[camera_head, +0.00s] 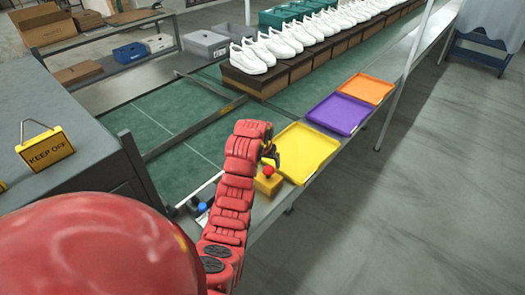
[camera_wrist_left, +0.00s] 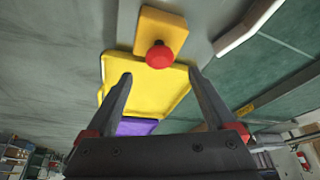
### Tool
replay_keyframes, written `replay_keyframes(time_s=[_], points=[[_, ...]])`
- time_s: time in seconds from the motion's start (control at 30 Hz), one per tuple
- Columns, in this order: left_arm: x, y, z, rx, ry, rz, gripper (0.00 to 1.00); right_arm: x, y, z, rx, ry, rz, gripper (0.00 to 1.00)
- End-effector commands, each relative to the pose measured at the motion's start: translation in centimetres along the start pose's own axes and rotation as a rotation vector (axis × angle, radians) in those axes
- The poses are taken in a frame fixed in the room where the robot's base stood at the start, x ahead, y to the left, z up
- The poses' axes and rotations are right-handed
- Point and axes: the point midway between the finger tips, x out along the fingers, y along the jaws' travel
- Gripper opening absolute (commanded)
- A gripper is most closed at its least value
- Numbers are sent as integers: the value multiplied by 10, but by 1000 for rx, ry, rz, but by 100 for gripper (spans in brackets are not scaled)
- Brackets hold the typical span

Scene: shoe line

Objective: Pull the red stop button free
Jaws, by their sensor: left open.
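The red stop button (camera_head: 268,171) sits on a yellow box (camera_head: 268,184) at the edge of the line, in front of the yellow tray. In the left wrist view the red button (camera_wrist_left: 159,55) shows near the top centre on its yellow box (camera_wrist_left: 160,30). My left gripper (camera_head: 270,155) is just above and beyond the button in the head view. In the left wrist view its two fingers (camera_wrist_left: 160,75) are spread apart with nothing held between them. The button appears just past the fingertips; I cannot tell the exact gap. My right gripper is not in view.
Yellow (camera_head: 305,150), purple (camera_head: 341,113) and orange (camera_head: 365,89) trays line the edge. A blue button (camera_head: 202,207) lies left of my arm. White shoes (camera_head: 282,45) stand on brown boxes. A yellow KEEP OFF sign (camera_head: 47,149) stands left. Floor at right is clear.

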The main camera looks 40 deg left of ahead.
Motion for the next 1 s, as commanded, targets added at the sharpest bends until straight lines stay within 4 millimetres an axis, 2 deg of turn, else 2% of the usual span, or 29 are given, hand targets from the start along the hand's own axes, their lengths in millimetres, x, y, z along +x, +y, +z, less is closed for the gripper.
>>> replay_keyframes(time_s=[0.17, 0.2, 0.5, 0.73, 1.0], points=[[-35, 0, 0, 0, 9, -1, 89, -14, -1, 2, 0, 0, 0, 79], [-51, 0, -3, 0, 0, -2, 89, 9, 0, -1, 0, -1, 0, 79], [-100, 0, -4, 2, 1, -4, 89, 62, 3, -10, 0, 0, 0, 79], [-118, 0, -1, 0, 0, -1, 89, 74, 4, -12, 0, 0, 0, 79], [-120, 0, 0, 0, 0, 1, 89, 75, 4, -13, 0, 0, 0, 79]])
